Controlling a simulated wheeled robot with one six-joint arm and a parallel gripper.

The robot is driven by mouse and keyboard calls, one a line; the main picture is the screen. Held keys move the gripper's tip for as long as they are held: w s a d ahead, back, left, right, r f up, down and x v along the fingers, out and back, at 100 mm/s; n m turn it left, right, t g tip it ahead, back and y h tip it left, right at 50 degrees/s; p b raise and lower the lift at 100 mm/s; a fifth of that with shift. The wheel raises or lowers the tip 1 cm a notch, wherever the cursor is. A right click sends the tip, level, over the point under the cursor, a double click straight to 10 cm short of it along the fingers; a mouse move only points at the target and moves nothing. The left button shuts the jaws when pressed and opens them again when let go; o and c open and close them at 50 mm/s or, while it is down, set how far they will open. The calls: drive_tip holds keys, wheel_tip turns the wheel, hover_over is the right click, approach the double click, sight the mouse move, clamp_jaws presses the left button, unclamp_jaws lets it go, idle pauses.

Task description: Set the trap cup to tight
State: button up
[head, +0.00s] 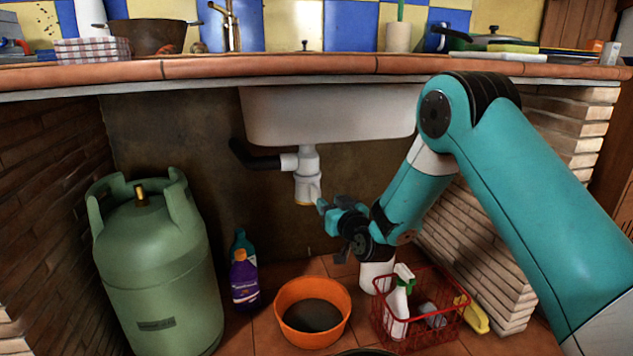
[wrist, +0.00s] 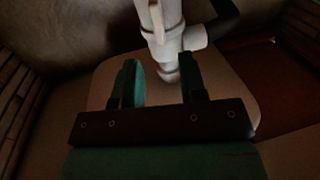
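The white sink trap (head: 308,165) hangs under the sink basin (head: 330,115). Its cup (head: 307,188) is the lowest part, pale, with a yellowish lower edge. My gripper (head: 325,207) is just below and right of the cup in the head view. In the wrist view, the fingers of my gripper (wrist: 162,78) are spread apart with nothing gripped between them. The white trap (wrist: 165,30) runs down from the top edge, its lower end showing between the fingers. I cannot tell the cup's tightness.
A black drain pipe (head: 255,158) leaves the trap to the left. An orange basin (head: 312,311) stands on the floor below, with a red wire basket (head: 420,335) of bottles to its right. A green gas cylinder (head: 155,265) and bottles (head: 243,282) stand left.

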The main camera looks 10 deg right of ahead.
sight(320, 194)
drive_tip(key=w, duration=0.2)
drive_tip(key=w+b, duration=0.1)
drive_tip(key=w, duration=0.1)
drive_tip(key=w+a+b, duration=0.1)
drive_tip(key=w, duration=0.1)
drive_tip(key=shift+w+a+f, duration=0.1)
drive_tip(key=shift+w+f, duration=0.1)
drive_tip(key=shift+w, duration=0.1)
drive_tip(key=shift+w+a+r, duration=0.1)
drive_tip(key=shift+w+r, duration=0.05)
drive_tip(key=shift+w, duration=0.5)
drive_tip(key=shift+c, duration=0.4)
clamp_jaws()
